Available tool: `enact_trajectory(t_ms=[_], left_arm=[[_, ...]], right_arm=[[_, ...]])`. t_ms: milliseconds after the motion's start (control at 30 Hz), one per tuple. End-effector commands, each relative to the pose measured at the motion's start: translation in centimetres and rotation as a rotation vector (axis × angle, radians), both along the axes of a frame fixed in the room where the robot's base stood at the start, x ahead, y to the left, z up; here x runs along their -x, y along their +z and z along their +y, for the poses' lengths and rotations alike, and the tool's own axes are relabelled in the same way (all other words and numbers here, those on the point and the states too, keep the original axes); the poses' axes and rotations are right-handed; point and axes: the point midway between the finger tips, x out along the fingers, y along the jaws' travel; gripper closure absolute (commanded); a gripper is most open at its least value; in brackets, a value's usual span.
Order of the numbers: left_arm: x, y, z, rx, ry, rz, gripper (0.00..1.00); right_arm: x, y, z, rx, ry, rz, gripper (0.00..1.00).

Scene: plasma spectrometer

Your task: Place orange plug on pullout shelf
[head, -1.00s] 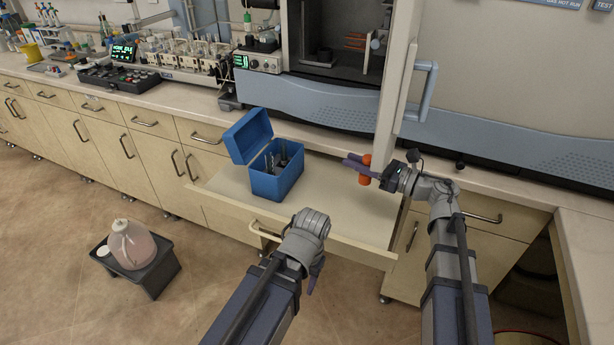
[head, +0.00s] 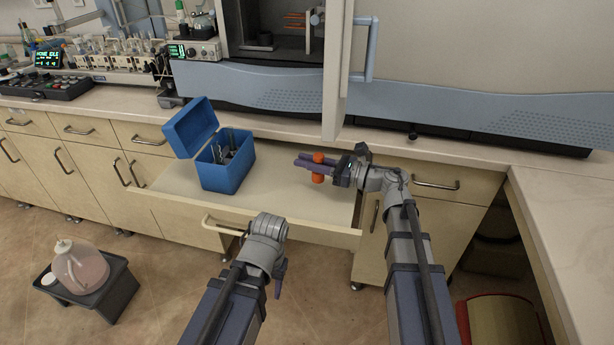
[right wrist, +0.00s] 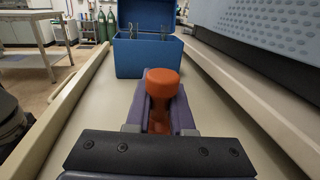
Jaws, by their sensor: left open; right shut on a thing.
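The orange plug (head: 318,178) is held between the purple fingers of my right gripper (head: 308,165), over the right part of the pullout shelf (head: 275,208). In the right wrist view the orange plug (right wrist: 162,84) stands upright between the fingers (right wrist: 160,108), with the pale shelf surface (right wrist: 108,105) below and around it. Whether the plug's base touches the shelf cannot be told. My left gripper (head: 279,278) is open and empty, pointing down in front of the shelf's front edge; its fingers are partly hidden by its wrist.
An open blue box (head: 225,175) with dark tools inside stands on the shelf's left part, also ahead in the right wrist view (right wrist: 143,58). The counter and instrument front (head: 290,95) rise behind. A jug (head: 80,268) sits on a low stool at left.

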Motion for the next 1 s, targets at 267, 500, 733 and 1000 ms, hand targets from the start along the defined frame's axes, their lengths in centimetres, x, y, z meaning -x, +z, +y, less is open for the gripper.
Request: enact_trajectory(t_ms=[267, 500, 733, 1000], left_arm=[[0.0, -3.4, 0.0, 0.0, 0.0, 0.0, 0.5], [0.0, -3.6, 0.0, 0.0, 0.0, 0.0, 0.5], [0.0, -4.0, 0.0, 0.0, 0.0, 0.0, 0.5], [0.0, -3.9, 0.0, 0.0, 0.0, 0.0, 0.5]], right_arm=[[0.0, -3.4, 0.0, 0.0, 0.0, 0.0, 1.0], [0.0, -3.5, 0.0, 0.0, 0.0, 0.0, 1.0], [0.0, -4.0, 0.0, 0.0, 0.0, 0.0, 1.0], [0.0, -3.9, 0.0, 0.0, 0.0, 0.0, 0.52]])
